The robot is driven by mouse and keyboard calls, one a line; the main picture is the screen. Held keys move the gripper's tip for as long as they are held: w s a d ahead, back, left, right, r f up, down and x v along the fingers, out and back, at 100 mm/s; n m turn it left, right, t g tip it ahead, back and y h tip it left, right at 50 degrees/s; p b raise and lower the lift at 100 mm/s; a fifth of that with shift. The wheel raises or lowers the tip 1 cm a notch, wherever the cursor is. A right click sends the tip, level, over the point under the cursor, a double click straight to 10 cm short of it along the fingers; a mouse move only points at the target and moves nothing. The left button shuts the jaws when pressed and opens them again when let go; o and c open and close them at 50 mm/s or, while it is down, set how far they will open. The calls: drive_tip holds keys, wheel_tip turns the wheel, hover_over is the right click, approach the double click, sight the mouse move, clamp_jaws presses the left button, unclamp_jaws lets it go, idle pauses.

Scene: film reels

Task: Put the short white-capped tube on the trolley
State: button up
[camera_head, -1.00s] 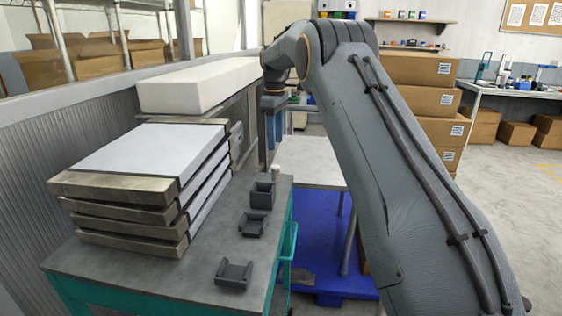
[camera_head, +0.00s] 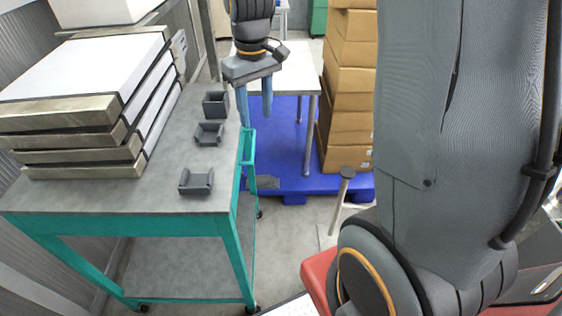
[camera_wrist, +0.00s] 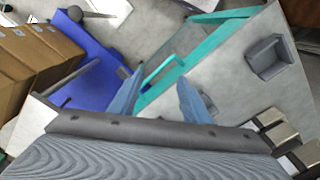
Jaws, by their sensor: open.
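The trolley (camera_head: 215,165) has a grey top and a green frame on castors. It stands at the left of the head view, and its grey top (camera_wrist: 232,62) shows at the upper right of the wrist view. My gripper (camera_head: 254,100) points down near the trolley's far right edge, beside the white table. I cannot make out the white-capped tube in either current view; part of the far trolley edge is behind my gripper.
Several dark holders, such as the nearest (camera_head: 197,181), stand on the trolley's right side. A stack of white-topped slabs (camera_head: 75,150) fills its left. Right of it are a blue pallet (camera_head: 270,160), a white table (camera_head: 297,75), cardboard boxes (camera_head: 348,85) and a thin post (camera_head: 342,195).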

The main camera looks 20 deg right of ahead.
drive_tip(key=s+f+m, duration=0.3)
drive_tip(key=s+f, duration=0.1)
drive_tip(key=s, duration=1.1)
drive_tip(key=shift+s+f, duration=0.15)
drive_tip(key=shift+s, duration=0.15)
drive_tip(key=shift+c, duration=0.2)
